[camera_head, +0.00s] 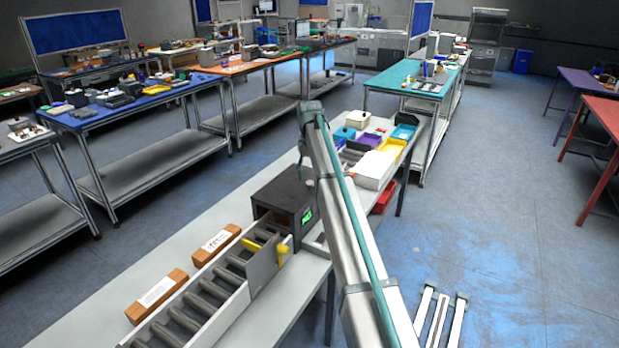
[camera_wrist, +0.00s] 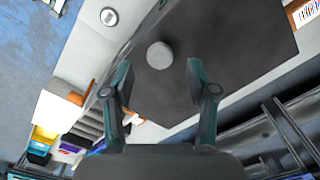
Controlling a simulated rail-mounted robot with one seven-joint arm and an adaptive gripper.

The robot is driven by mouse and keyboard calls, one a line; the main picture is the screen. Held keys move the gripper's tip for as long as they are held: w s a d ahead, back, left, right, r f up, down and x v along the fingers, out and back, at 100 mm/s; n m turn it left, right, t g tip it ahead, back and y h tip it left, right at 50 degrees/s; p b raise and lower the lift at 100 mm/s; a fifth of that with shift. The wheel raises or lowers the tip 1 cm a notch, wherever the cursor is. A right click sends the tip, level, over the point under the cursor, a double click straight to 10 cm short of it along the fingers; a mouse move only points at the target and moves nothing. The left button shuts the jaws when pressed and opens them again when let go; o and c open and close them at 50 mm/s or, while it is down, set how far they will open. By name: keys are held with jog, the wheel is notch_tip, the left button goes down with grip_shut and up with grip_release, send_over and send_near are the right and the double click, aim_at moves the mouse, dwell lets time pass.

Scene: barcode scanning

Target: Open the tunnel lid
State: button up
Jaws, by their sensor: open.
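The tunnel is a dark box (camera_head: 284,199) with a small green display, standing over the roller line on the near table. In the wrist view its dark, flat lid (camera_wrist: 230,45) fills the upper middle and looks closed. A round grey knob (camera_wrist: 158,54) stands on the lid. My gripper (camera_wrist: 160,69) is open over the lid, its two fingers apart on either side of the knob's line. I cannot tell how far above the knob the fingertips are.
Two brown cartons with labels, one nearer (camera_head: 157,295) and one farther (camera_head: 216,244), lie left of the roller conveyor (camera_head: 205,300). Coloured bins (camera_head: 375,165) sit at the table's far end.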

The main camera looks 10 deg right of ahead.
aim_at(310, 182)
jog(key=shift+f+p, duration=0.3)
jog(key=shift+f, duration=1.3)
grip_shut()
